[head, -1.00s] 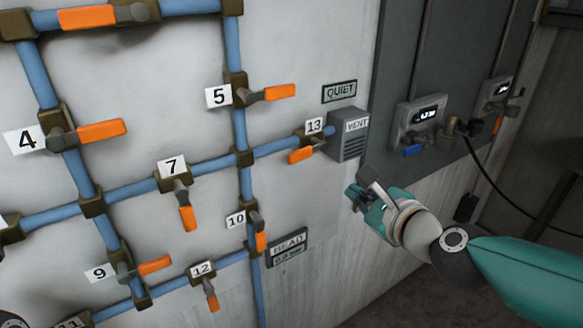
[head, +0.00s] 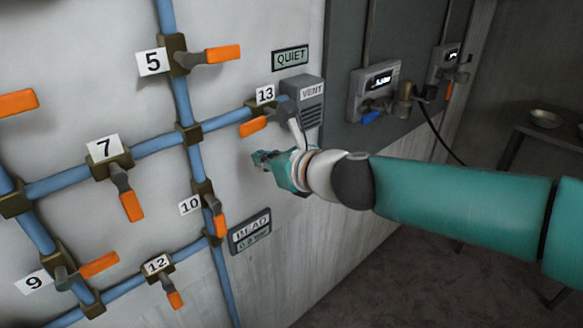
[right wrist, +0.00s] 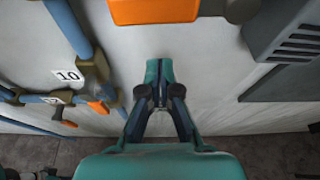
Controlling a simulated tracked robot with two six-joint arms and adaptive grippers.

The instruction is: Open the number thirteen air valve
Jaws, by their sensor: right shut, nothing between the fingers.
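The number 13 label (head: 265,94) sits by a valve on the blue pipe, just left of the vent box. Its orange handle (head: 254,127) points down and left; a large orange handle also shows at the top of the right wrist view (right wrist: 155,10). My right gripper (head: 262,158) is just below this handle, apart from it. In the right wrist view my right gripper (right wrist: 158,68) has its fingers together with nothing between them, and the orange handle lies beyond the tips. My left gripper is not in view.
The vent box (head: 305,100) is right of valve 13, under the QUIET sign (head: 290,58). Valve 10's handle (head: 219,222) and the HEAD display (head: 250,231) are below left. Other valves, such as 7 (head: 132,205), fill the left. A grey panel with gauges (head: 375,90) is at right.

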